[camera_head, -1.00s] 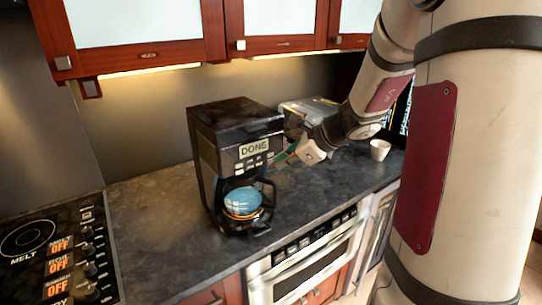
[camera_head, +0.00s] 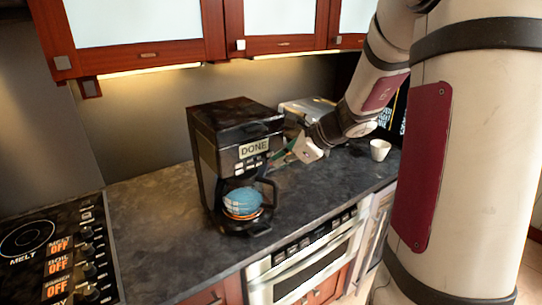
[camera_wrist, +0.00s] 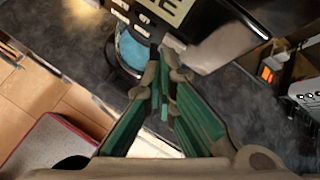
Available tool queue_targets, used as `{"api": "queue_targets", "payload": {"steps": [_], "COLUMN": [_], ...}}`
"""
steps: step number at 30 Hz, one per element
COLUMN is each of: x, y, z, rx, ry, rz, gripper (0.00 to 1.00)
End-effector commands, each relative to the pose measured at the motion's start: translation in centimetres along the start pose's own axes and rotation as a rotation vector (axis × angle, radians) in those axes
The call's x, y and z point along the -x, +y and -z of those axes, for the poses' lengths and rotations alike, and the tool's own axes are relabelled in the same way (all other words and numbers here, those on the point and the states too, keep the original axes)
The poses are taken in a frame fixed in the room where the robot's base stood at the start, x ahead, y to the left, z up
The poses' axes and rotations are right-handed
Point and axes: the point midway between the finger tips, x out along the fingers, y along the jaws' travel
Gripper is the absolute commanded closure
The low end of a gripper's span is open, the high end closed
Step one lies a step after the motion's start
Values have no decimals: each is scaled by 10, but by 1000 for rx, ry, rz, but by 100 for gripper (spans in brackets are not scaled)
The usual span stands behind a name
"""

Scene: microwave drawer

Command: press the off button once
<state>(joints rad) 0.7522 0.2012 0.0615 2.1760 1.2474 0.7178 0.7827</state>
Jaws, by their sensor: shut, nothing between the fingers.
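A black coffee maker (camera_head: 203,150) stands on the dark counter, its display (camera_head: 254,147) reading "DONE". Small light buttons (camera_head: 250,163) sit below the display; their labels are too small to read. The buttons also show in the wrist view (camera_wrist: 133,16), with part of the display above them. A blue-filled carafe (camera_head: 242,202) sits in the machine. My gripper (camera_head: 272,160) is shut and empty, close in front of the button panel at its right side. In the wrist view its green-padded fingers (camera_wrist: 160,70) meet just below the buttons; contact cannot be told.
A stove (camera_head: 60,255) with knobs is at the left. A white cup (camera_head: 379,150) and a grey boxy appliance (camera_head: 308,108) stand to the right and behind. Upper cabinets (camera_head: 140,30) hang above. The counter's front (camera_head: 170,245) is clear.

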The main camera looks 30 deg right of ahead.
Motion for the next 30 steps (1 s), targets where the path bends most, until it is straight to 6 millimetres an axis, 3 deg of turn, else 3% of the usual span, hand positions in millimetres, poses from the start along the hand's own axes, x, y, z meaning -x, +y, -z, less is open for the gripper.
{"api": "queue_targets", "payload": {"steps": [17, 30], "x": [-4, 7], "y": [-2, 5], "z": [-2, 5], "rx": [0, -1], "ry": [0, 0], "rz": [0, -1], "gripper": [100, 100]}}
